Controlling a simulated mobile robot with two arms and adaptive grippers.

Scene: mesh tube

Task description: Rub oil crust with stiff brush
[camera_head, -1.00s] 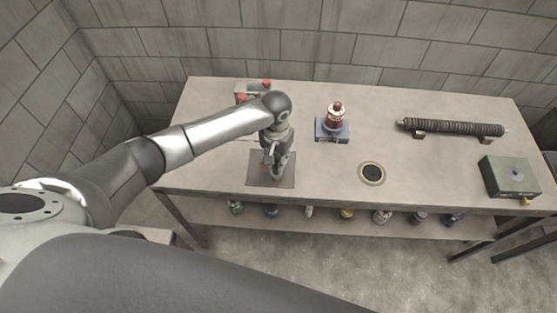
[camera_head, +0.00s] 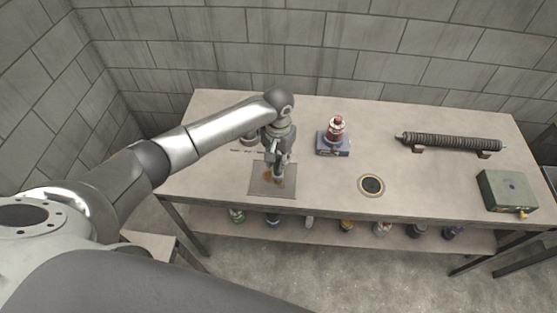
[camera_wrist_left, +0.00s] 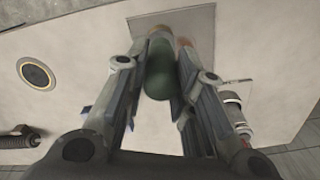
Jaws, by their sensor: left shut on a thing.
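My left gripper (camera_head: 277,165) is shut on a brush, pointing down over the grey plate (camera_head: 288,191) at the table's front left. In the left wrist view the brush's green handle (camera_wrist_left: 158,72) sits between the fingers. Its tan end (camera_wrist_left: 159,33) points at the plate (camera_wrist_left: 200,22). A brown crust patch (camera_head: 267,177) lies on the plate just left of the brush end. The crust also shows in the wrist view (camera_wrist_left: 184,43). I cannot tell whether bristles and crust touch. The right gripper is out of view.
A round ringed opening (camera_head: 371,185), a ribbed tube (camera_head: 451,142) on supports and a green box (camera_head: 507,190) lie rightward. Several bottles stand on the lower shelf (camera_head: 350,237).

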